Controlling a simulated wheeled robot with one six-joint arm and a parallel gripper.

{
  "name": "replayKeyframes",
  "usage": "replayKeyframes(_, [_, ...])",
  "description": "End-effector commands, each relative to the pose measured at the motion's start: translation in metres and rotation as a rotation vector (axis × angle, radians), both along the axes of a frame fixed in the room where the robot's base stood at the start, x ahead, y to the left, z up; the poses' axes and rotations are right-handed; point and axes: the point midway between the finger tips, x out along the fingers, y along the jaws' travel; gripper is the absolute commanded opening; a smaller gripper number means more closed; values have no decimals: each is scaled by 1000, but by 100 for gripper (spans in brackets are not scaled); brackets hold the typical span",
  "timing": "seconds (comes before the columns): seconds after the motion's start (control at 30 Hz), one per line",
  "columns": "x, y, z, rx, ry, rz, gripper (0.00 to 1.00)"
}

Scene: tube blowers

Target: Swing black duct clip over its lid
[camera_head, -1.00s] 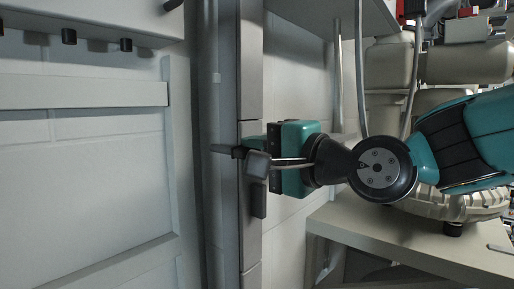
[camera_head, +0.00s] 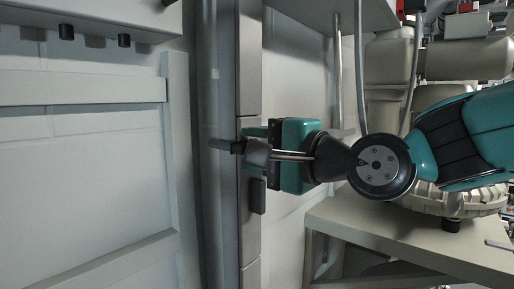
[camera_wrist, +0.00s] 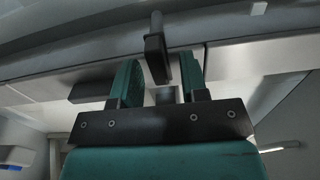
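The black duct clip (camera_wrist: 157,58) hangs between the two teal fingers of my gripper (camera_wrist: 160,80) in the wrist view, with a narrow gap on each side. The fingers are apart. In the body view the clip's dark arm (camera_head: 225,146) sticks out left of my gripper (camera_head: 250,143), across the grey duct (camera_head: 208,90). The grey lid strip (camera_head: 250,75) runs upright beside the duct, behind my fingers. My fingers partly hide the clip's base in the body view.
A second black block (camera_head: 258,196) sits on the strip just below my gripper; it also shows in the wrist view (camera_wrist: 92,92). A pale bench (camera_head: 410,240) with large beige machinery (camera_head: 470,60) stands on the right. A thin grey pipe (camera_head: 360,70) runs upright behind my wrist.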

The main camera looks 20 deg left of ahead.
Motion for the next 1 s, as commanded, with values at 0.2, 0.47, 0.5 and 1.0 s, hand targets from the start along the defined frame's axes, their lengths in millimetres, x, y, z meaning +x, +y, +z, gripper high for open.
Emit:
replayKeyframes(0.2, [0,0,0,0,-1,1,40])
replayKeyframes(0.47, [-6,-17,-2,1,-3,-2,40])
replayKeyframes(0.5, [-9,-23,-3,2,-3,-2,40])
replayKeyframes(1.0, [-55,-137,-4,0,-3,-7,40])
